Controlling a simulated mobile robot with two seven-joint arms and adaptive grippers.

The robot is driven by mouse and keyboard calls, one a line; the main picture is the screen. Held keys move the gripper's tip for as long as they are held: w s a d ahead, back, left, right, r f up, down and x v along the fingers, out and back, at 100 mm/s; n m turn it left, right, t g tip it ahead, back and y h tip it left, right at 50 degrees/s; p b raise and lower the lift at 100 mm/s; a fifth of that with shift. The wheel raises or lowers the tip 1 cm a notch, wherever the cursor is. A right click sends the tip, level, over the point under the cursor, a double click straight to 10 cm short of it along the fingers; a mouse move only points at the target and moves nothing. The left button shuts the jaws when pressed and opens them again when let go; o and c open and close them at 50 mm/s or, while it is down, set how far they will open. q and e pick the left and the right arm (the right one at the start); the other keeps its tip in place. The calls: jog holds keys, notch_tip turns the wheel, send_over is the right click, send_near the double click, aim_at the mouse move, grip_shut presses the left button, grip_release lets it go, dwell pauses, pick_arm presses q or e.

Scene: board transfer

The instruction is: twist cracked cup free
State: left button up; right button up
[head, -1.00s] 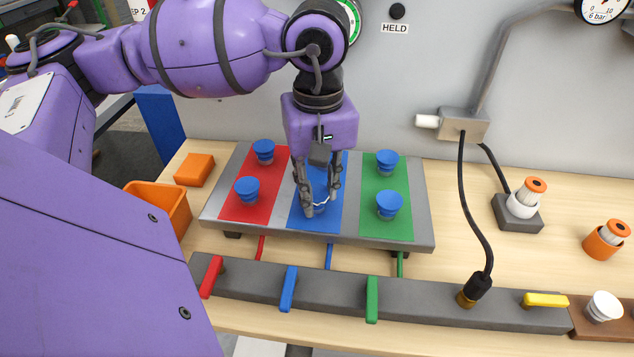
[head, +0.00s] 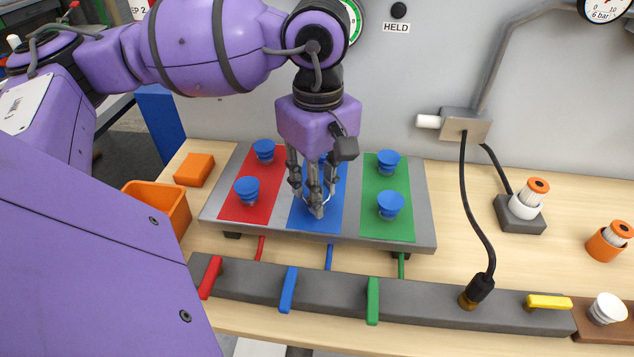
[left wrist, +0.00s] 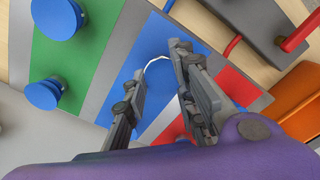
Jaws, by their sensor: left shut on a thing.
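The cracked cup (left wrist: 160,80) is a blue suction cup with a white jagged line, on the front part of the blue strip (head: 303,213) of the grey board (head: 425,220). My left gripper (head: 316,207) points down over it and is shut on it. The fingers hide most of the cup in the head view. In the left wrist view the two fingertips (left wrist: 162,62) stand on either side of it. I cannot tell whether the cup is still seated. My right gripper is not in view.
Blue cups stand on the red strip (head: 268,185) and green strip (head: 372,225); another is partly hidden behind my gripper. A manifold with coloured levers (head: 330,298) lies in front. An orange bin (head: 172,205) is at left. A black hose (head: 466,200) hangs at right.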

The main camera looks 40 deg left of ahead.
pick_arm(q)
jog(key=n, duration=0.2)
jog(key=shift+s+a+f+n, duration=0.15)
jog(key=shift+n, duration=0.15)
jog(key=o, duration=1.1)
jog(key=shift+a, duration=0.1)
jog(key=shift+o, duration=0.2)
jog(key=shift+r, duration=0.4)
notch_tip(320, 180, up, 12)
jog(key=shift+f, duration=0.25)
